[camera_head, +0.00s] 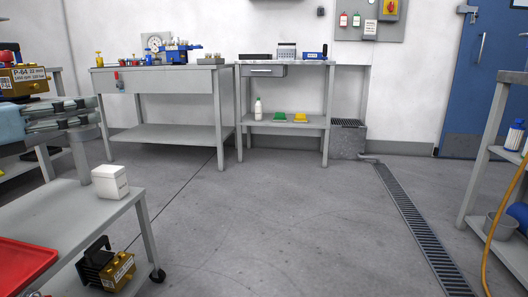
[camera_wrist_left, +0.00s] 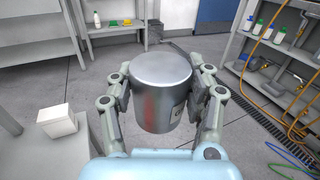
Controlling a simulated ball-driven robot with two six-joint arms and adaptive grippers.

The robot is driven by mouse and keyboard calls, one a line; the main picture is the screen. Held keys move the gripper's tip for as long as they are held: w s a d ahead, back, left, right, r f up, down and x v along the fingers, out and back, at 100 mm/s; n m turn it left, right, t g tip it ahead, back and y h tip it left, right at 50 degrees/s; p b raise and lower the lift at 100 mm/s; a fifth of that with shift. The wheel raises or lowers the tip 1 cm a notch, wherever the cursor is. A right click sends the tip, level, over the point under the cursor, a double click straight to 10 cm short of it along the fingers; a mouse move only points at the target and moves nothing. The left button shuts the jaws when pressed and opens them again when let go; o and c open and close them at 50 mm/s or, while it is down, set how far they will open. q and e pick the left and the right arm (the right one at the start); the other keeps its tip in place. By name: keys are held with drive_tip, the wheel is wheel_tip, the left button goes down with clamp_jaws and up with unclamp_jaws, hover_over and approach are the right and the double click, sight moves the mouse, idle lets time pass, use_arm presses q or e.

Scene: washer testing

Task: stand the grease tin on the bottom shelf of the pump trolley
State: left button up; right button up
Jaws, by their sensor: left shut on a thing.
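The grease tin, a grey metal cylinder (camera_wrist_left: 161,95) with a label on its side, is between the two fingers of my left gripper (camera_wrist_left: 160,100) in the left wrist view. The fingers are shut on its sides and its round lid shows. In the head view my left gripper (camera_head: 82,120) is at the left, above the grey trolley top (camera_head: 125,203); the tin cannot be made out clearly there. The trolley has a castor and a lower shelf (camera_head: 66,282), partly hidden by the top. A gold and black pump (camera_head: 108,268) is low under the top. My right gripper is not in view.
A white box (camera_head: 110,182) and a red tray (camera_head: 22,264) are on the trolley top. Another pump, labelled P-64 (camera_head: 24,78), stands behind at the left. Benches line the back wall, and a shelf rack (camera_head: 500,155) with a hose is at the right. The middle floor is clear.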

use_arm(q)
drive_tip(key=s+d+m+g+h, duration=0.5)
drive_tip(key=s+d, duration=0.7)
drive_tip(key=d, duration=0.3)
drive_tip(key=shift+d+r+h, duration=0.2)
drive_tip(key=shift+r+h, duration=0.05)
drive_tip(key=shift+h, duration=0.15)
